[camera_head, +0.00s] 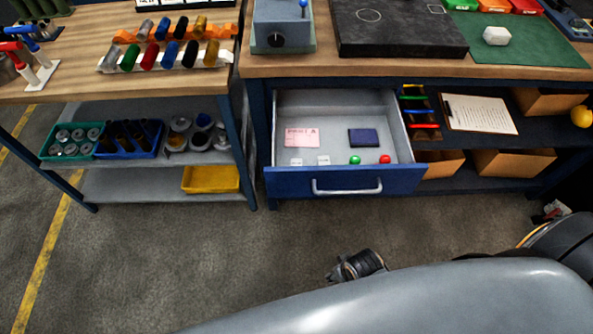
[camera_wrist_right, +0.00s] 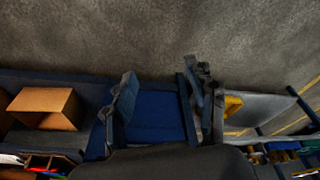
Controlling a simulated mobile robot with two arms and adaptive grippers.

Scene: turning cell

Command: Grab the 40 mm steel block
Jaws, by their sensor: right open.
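Two small pale blocks lie in the open drawer (camera_head: 347,186) in the head view, a left one (camera_head: 296,161) and a right one (camera_head: 323,160). They are too small to tell their size or whether either is the 40 mm steel block. My right gripper (camera_wrist_right: 160,72) is open in its wrist view, with nothing between its fingers. The blue drawer front (camera_wrist_right: 155,122) shows beyond them. In the head view a dark part of my own arm is low in front of the drawer; its fingers cannot be made out. My left gripper is not in view.
The drawer also holds a pink card (camera_head: 301,138), a dark blue pad (camera_head: 363,138), a green knob (camera_head: 355,160) and a red knob (camera_head: 385,159). A clipboard (camera_head: 480,114) and cardboard boxes (camera_head: 513,163) are on shelves at right. A yellow bin (camera_head: 210,179) is at left.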

